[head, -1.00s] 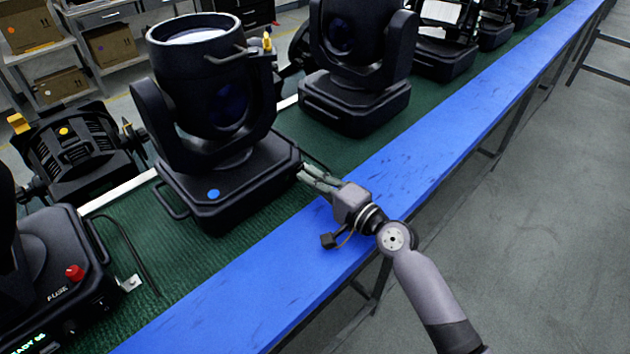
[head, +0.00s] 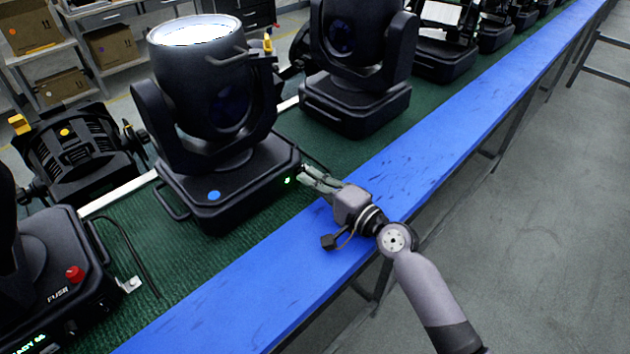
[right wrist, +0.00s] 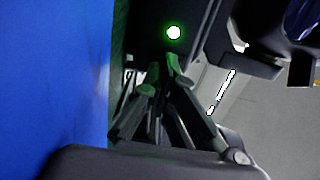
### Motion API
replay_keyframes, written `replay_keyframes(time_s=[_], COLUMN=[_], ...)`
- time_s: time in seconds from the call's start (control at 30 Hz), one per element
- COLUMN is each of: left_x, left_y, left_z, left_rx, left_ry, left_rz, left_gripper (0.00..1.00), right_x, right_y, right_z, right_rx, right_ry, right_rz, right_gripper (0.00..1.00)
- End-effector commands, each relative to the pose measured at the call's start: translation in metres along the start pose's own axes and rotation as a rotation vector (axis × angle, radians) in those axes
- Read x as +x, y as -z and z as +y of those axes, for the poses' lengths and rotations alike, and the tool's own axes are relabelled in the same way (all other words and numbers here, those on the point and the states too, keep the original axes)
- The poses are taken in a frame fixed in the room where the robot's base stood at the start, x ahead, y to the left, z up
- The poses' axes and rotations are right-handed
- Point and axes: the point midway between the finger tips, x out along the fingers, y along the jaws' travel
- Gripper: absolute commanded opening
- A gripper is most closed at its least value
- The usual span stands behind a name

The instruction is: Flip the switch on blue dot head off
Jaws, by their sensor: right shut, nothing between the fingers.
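The blue dot head (head: 228,187) is a black moving-head light with a blue dot (head: 214,195) on its base, upright on the green belt. Its lens (head: 196,32) on top is bright white. A small green light (head: 288,180) glows on the base side facing my right gripper (head: 303,172). The fingers are shut and empty, close to that side. In the right wrist view the green light (right wrist: 173,32) glows just ahead of the fingertips (right wrist: 162,72). I cannot make out the switch itself, nor whether the fingertips touch the base. My left gripper is not in view.
Another black head (head: 355,100) stands behind on the green belt, and one with a red button (head: 75,273) is at the lower left. A blue rail (head: 420,165) runs along the belt's near edge. The floor at right is clear.

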Motion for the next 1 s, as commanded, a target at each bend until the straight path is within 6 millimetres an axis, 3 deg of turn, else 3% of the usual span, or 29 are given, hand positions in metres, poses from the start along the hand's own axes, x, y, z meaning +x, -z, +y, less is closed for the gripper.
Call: replay_keyframes(time_s=[0.03,0.37,0.8,1.0], left_x=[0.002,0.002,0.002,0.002], left_y=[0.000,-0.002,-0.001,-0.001], left_z=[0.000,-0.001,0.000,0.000], left_rx=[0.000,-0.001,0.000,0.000], left_ry=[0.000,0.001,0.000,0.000], left_rz=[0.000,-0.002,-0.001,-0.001], left_gripper=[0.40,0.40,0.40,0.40], right_x=[0.001,-0.005,-0.073,-0.087], right_y=[-0.006,-0.006,-0.003,-0.002], right_z=[0.016,0.016,0.009,0.006], right_rx=[0.003,0.003,-0.004,-0.004], right_ry=[-0.028,-0.028,-0.017,-0.010], right_rz=[-0.013,-0.011,-0.005,-0.002], right_gripper=[0.00,0.00,0.00,0.00])
